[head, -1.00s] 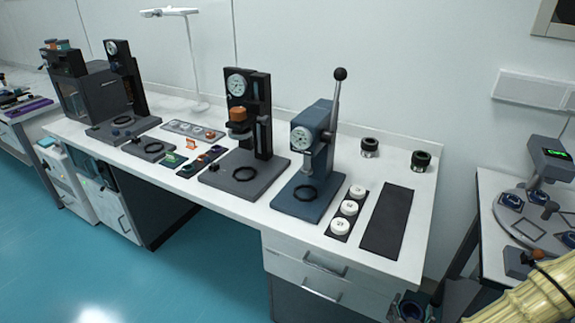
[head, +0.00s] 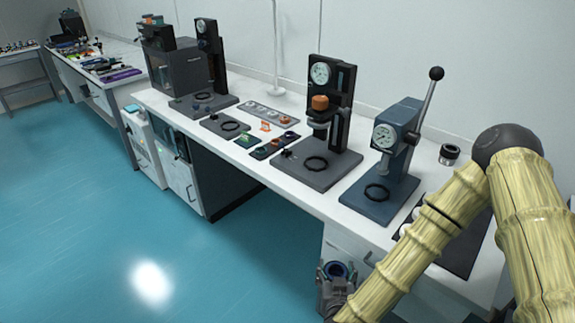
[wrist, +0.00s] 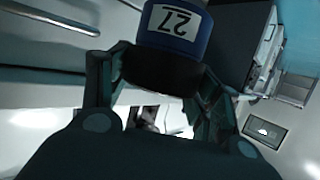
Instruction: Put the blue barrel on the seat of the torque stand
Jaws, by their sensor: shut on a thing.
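My gripper (head: 337,290) is low at the front of the bench, below the tabletop, shut on the blue barrel (head: 334,268). In the wrist view the barrel (wrist: 176,28) is blue with a white label reading 27 and a dark lower part between the fingers (wrist: 155,85). I cannot tell which is the torque stand.
My arm covers the bench's right end. Open blue floor (head: 110,220) lies to the left.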

